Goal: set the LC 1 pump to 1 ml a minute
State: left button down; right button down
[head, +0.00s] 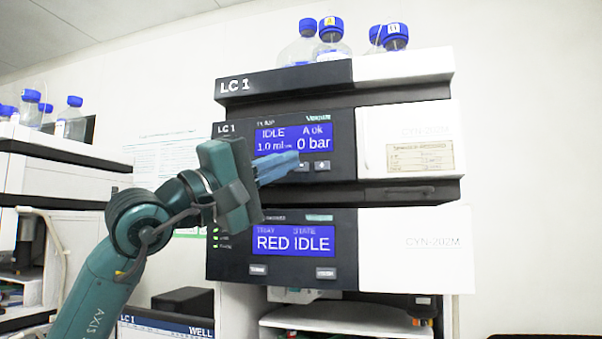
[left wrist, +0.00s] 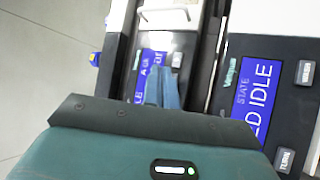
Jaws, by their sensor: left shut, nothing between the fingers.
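The LC 1 stack (head: 285,84) stands in front of me. Its pump module (head: 340,145) has a blue screen (head: 316,134) that reads IDLE, "1.0 ml" with the rest covered, A ok and 0 bar. Small buttons (head: 321,166) sit under this screen, with those on the left hidden. My left gripper (head: 292,164) is shut and empty, its blue fingers in front of the screen's lower part near the buttons. Contact cannot be told. In the left wrist view the fingers (left wrist: 168,90) overlap the pump screen (left wrist: 153,66). My right gripper is not in view.
Below the pump is a module with a screen (head: 293,240) reading RED IDLE and two buttons (head: 326,272). Blue-capped bottles (head: 332,45) stand on top of the stack. Another stack (head: 60,175) is at the left. A small LC 1 display (head: 165,328) is low in front.

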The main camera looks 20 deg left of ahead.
pick_arm(q)
jog(key=s+b, duration=0.1)
jog(key=s, duration=0.1)
jog(key=shift+s, duration=0.4)
dwell(0.6)
